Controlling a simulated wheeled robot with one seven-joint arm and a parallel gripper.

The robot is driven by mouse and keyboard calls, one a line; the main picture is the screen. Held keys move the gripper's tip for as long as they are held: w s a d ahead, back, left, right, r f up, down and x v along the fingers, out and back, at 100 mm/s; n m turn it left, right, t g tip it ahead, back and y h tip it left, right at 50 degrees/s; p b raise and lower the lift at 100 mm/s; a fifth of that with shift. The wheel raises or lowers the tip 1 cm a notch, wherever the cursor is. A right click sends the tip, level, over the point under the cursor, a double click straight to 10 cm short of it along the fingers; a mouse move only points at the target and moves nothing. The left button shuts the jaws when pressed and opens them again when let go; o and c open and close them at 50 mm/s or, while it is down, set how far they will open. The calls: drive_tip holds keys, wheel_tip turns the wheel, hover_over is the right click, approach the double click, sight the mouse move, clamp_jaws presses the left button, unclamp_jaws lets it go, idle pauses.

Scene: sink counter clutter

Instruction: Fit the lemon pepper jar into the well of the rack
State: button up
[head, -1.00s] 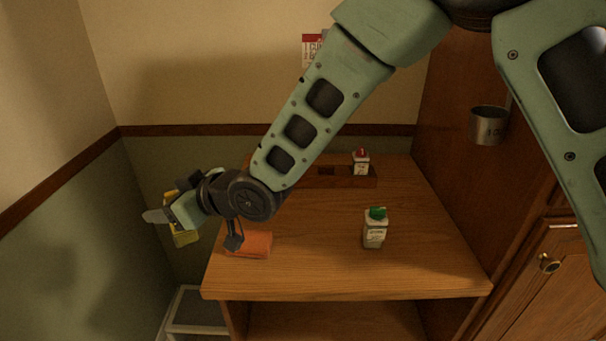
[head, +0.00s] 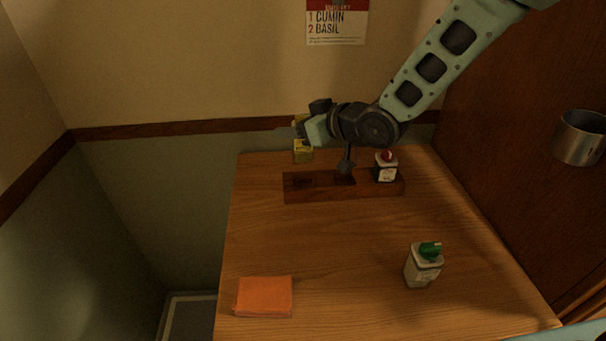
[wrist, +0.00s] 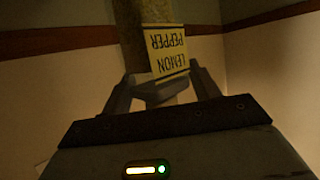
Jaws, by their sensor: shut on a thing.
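The lemon pepper jar (wrist: 167,50) is between my gripper's fingers (wrist: 160,88) in the wrist view, its yellow label reading upside down there. In the head view the jar (head: 303,154) shows as a small yellow body below my gripper (head: 301,132), which is shut on it. The jar appears above and behind the left end of the dark wooden rack (head: 330,192); the exact gap cannot be told. The rack has dark open wells at its left and middle, the middle partly hidden by my wrist. A red-capped jar (head: 386,172) stands in its right end.
A green-capped jar (head: 424,268) stands on the front right of the wooden counter (head: 330,250). An orange cloth or sponge (head: 264,296) lies front left. A metal cup (head: 580,140) is at the right wall. A list reading cumin and basil (head: 337,22) hangs behind. The counter's middle is clear.

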sight(299, 161)
wheel_tip(299, 161, down, 10)
drive_tip(key=shift+r+p, duration=0.25)
drive_tip(key=shift+p, duration=0.65)
drive_tip(key=shift+f, duration=0.15)
drive_tip(key=o, duration=1.1)
drive_tip(key=shift+c, duration=0.2)
